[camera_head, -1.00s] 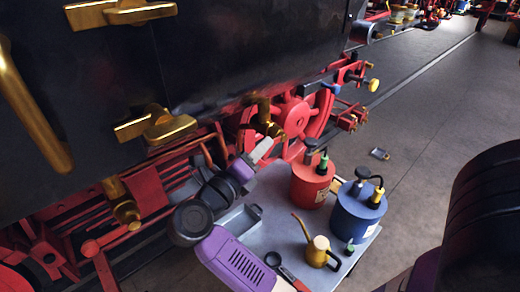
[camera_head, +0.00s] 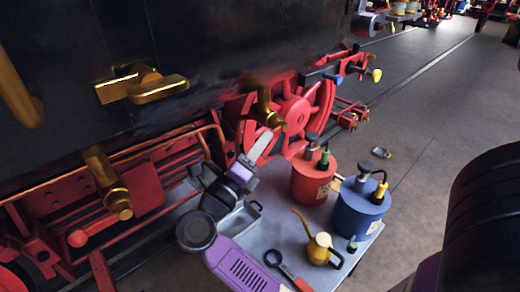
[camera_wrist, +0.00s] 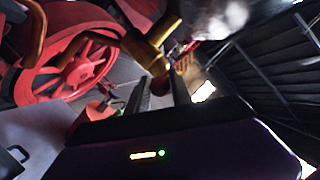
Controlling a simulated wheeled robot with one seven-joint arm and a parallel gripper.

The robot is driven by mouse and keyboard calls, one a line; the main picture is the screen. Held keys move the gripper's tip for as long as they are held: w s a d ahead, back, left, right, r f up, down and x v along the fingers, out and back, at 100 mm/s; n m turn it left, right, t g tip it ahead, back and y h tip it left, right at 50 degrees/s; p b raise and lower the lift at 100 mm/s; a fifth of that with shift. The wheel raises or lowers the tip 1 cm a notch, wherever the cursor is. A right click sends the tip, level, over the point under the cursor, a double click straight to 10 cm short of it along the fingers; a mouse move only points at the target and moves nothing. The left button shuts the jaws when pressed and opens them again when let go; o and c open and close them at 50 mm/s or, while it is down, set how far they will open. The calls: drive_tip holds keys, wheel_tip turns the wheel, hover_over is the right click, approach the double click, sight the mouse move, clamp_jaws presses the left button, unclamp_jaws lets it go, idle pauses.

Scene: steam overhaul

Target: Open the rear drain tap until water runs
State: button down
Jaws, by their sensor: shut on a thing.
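A brass drain tap (camera_head: 266,108) hangs below the dark locomotive side in the head view, in front of a red wheel. Its brass body also shows large in the wrist view (camera_wrist: 148,48). My gripper (camera_head: 264,143) reaches up to its lower end. In the wrist view my two fingers (camera_wrist: 160,88) are shut on the tap's handle, which they mostly hide. A second brass tap (camera_head: 110,188) hangs at the left of the head view, apart from my gripper. I see no clear water stream; a whitish blurred patch (camera_wrist: 218,16) shows beside the tap in the wrist view.
A grey trolley top (camera_head: 262,222) below my arm carries a red can (camera_head: 312,183), a blue can (camera_head: 358,212), a yellow oil can (camera_head: 320,250) and a red-handled tool (camera_head: 288,270). Red rods (camera_head: 150,185) run close on the left. The floor (camera_head: 440,130) at right is mostly open.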

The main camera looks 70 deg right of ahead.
drive_tip(key=f+h+b, duration=0.1)
drive_tip(key=b, duration=0.1)
drive_tip(key=d+f+n+h+b, duration=0.1)
drive_tip(key=h+b, duration=0.1)
drive_tip(key=b, duration=0.1)
drive_tip(key=f+n+t+h+b, duration=0.1)
drive_tip(key=b, duration=0.2)
drive_tip(key=shift+s+d+f+h, duration=0.15)
drive_tip(key=shift+s+f+h, duration=0.2)
drive_tip(key=shift+h, duration=0.05)
drive_tip(key=shift+s+d+f, duration=0.15)
drive_tip(key=shift+d+f, duration=0.1)
drive_tip(key=shift+d, duration=0.05)
drive_tip(key=c, duration=1.1)
unclamp_jaws()
drive_tip(key=shift+c, duration=0.2)
drive_tip(key=shift+r, duration=0.15)
drive_tip(key=b+v, duration=0.1)
drive_tip(key=v, duration=0.7)
drive_tip(key=shift+b, duration=0.4)
